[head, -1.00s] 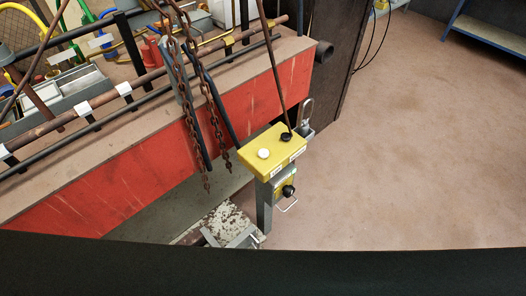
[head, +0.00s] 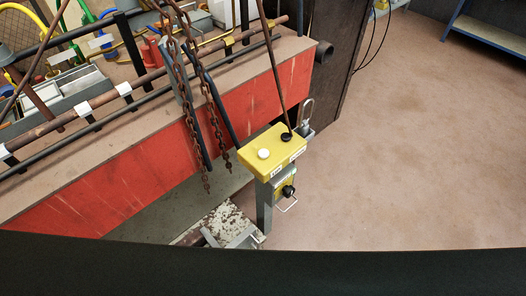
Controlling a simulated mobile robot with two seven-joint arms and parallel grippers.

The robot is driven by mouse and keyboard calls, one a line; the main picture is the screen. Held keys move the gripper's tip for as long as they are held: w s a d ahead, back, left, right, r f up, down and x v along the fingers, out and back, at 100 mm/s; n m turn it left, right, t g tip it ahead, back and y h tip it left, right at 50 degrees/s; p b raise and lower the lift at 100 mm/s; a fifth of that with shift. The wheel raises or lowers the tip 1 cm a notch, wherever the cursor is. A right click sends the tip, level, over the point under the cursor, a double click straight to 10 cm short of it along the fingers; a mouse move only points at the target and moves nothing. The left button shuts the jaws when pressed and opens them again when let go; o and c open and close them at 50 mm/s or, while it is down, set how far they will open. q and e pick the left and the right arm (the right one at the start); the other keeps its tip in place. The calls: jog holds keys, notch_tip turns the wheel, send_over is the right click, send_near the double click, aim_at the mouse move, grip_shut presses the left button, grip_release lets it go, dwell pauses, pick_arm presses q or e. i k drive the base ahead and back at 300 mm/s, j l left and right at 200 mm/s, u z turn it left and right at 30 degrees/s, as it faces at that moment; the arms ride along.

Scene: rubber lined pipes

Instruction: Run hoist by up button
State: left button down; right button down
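A yellow control box (head: 272,152) sits on top of a grey metal post (head: 265,205) in the middle of the head view. Its top carries a white button (head: 264,153) and a black button (head: 286,137). Small labels are on its front edge, too small to read. A second yellow panel with a black knob (head: 289,191) is on the post below. Rusty hoist chains (head: 196,110) hang just left of the box. Neither of my grippers is in view.
A red-sided bench (head: 130,160) with pipes and tools on top fills the left. A dark post (head: 336,60) stands behind the box. Open brown floor (head: 420,150) lies to the right. A blue-edged shelf (head: 490,35) is at top right.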

aim_at(263, 153)
jog(key=l+u, duration=0.45)
jog(key=l, duration=1.85)
